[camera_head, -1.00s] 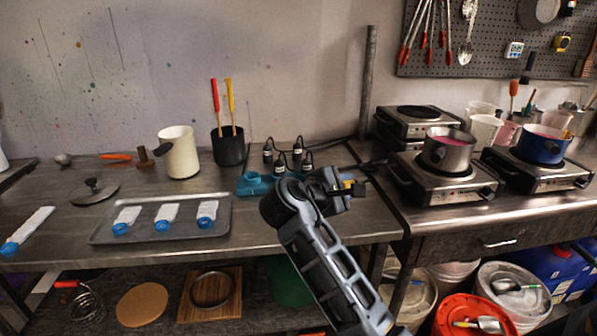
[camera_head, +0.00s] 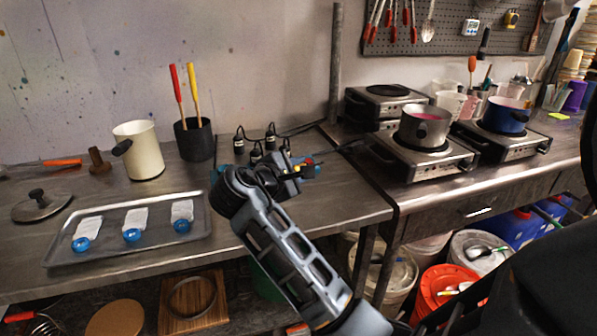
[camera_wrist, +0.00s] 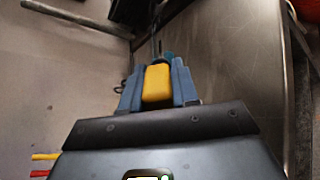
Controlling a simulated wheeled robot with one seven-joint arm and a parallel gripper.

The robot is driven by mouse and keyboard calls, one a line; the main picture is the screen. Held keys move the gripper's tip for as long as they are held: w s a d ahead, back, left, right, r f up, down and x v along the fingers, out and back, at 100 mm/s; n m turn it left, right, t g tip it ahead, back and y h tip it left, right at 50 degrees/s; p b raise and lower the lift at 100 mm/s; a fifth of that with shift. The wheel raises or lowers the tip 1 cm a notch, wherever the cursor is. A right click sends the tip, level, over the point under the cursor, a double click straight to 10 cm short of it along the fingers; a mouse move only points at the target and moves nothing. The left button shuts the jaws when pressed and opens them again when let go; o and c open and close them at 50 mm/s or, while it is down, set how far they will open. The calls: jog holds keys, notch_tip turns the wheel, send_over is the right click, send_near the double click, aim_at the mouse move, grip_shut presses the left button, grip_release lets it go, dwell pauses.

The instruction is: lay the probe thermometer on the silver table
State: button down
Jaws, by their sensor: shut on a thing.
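My gripper (camera_wrist: 158,88) is shut on a yellow thing (camera_wrist: 157,84), which looks like the body of the probe thermometer. A thin dark rod reaches away from it in the wrist view. In the head view my gripper (camera_head: 300,170) is above the right part of the left steel table (camera_head: 330,205), with a small yellow patch between its fingers. Most of the held thing is hidden there. I cannot tell the held thing's gap to the table.
A grey tray (camera_head: 62,254) with several blue-capped white packets lies left of my arm. A cream pitcher (camera_head: 146,155) and black holder (camera_head: 194,142) stand behind it. Dark-capped vials are behind my gripper. Hot plates with pots (camera_head: 424,128) fill the right bench. The table's front right is clear.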

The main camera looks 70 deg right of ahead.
jog(key=shift+f+b, duration=2.05)
jog(key=shift+b, duration=0.2)
jog(key=shift+f, duration=1.5)
jog(key=c, duration=0.8)
grip_release()
jog(key=v, duration=0.7)
jog(key=shift+a+r, duration=0.15)
jog(key=shift+a, duration=0.2)
